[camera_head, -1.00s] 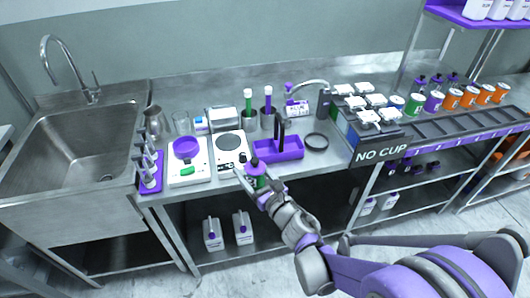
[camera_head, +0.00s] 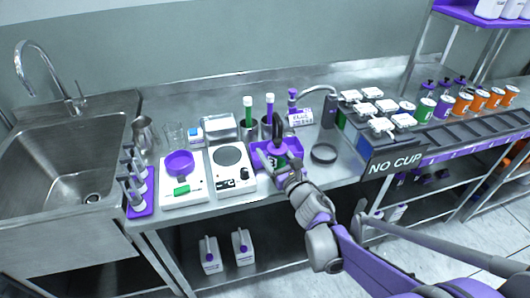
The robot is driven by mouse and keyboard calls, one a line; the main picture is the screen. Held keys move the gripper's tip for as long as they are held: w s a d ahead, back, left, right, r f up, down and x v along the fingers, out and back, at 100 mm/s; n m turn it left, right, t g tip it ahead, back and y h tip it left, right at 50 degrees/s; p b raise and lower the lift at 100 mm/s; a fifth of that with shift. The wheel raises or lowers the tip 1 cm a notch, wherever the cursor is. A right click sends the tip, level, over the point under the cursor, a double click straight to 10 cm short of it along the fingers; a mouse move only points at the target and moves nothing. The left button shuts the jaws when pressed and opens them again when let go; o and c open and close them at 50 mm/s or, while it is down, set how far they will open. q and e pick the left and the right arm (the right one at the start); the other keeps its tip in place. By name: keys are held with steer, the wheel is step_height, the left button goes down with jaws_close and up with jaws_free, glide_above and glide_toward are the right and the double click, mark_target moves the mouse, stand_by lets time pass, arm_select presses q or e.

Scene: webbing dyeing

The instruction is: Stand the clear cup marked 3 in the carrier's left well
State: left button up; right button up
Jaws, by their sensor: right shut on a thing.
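The purple carrier (camera_head: 294,147) with its dark upright handle (camera_head: 277,122) stands on the steel bench. My right gripper (camera_head: 281,174) reaches in from the front and is shut on the cup marked 3 (camera_head: 274,162). My left gripper is not in view.
A hotplate (camera_head: 231,181) and a scale (camera_head: 195,197) with a purple dish stand left of the carrier. A black ring (camera_head: 324,153) lies to its right. Two tall cups holding green and purple tubes stand behind.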

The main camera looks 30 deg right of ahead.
mark_target(265, 152)
steer(key=w, duration=0.3)
steer(key=shift+w+d, duration=0.1)
steer(key=shift+w, duration=0.05)
steer(key=shift+w+r, duration=0.1)
steer(key=shift+w, duration=0.6)
steer(key=f, duration=0.1)
steer(key=f+b, duration=0.1)
steer(key=f, duration=0.1)
steer(key=shift+w+f, duration=0.1)
steer(key=shift+w, duration=0.2)
steer(key=shift+d+f, duration=0.1)
steer(key=shift+f, duration=0.25)
steer(key=shift+s+r, duration=0.1)
steer(key=shift+s, duration=0.05)
steer(key=shift+f+b, duration=0.35)
steer(key=shift+f, duration=0.1)
steer(key=o, duration=1.6)
